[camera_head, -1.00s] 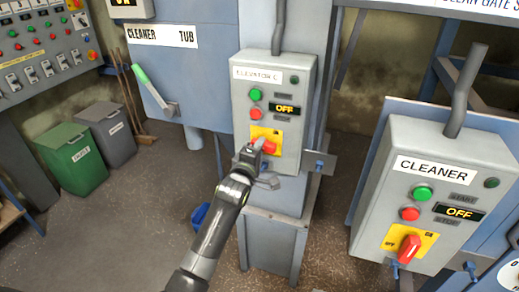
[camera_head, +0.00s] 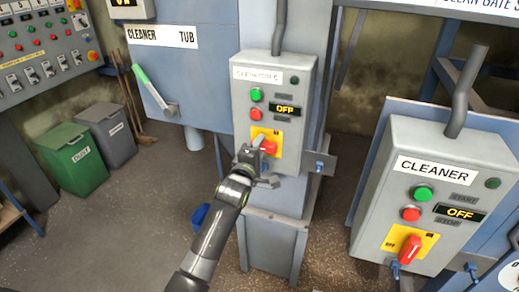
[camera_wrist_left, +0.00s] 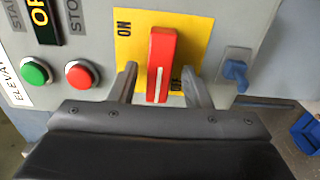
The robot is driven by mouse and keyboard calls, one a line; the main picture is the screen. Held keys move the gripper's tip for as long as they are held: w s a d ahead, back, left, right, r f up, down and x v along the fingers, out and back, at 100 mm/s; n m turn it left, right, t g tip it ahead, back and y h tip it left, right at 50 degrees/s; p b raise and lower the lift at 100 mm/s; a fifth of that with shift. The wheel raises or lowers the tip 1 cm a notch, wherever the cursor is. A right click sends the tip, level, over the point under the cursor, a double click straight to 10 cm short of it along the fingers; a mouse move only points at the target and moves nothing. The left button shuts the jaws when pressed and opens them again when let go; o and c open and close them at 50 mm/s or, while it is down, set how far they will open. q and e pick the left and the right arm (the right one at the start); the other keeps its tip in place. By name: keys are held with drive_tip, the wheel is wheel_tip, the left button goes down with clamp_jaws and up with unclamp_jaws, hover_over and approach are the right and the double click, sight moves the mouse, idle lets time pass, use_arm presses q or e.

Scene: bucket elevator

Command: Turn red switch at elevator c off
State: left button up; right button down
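The elevator C box (camera_head: 240,140) is a grey panel in the middle of the head view. Its display (camera_head: 285,110) reads OFF. The red switch (camera_head: 269,147) sits on a yellow plate (camera_head: 276,134) low on the box. In the left wrist view the red switch (camera_wrist_left: 161,62) shows a white line, with ON on the plate's left and OFF partly covered at its lower right. My left gripper (camera_head: 258,150) is open at the switch. Its fingers (camera_wrist_left: 163,88) stand on either side of the switch's near end, with visible gaps. My right gripper is not in view.
The cleaner box (camera_head: 378,205) with its own red switch stands at the right. Green and grey bins stand at the left. A blue padlock-like part (camera_wrist_left: 236,73) is right of the plate.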

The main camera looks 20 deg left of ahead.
use_arm(q)
drive_tip(key=s+b, duration=0.3)
drive_tip(key=s, duration=1.4)
drive_tip(key=shift+s+a, duration=0.2)
drive_tip(key=shift+a, duration=0.05)
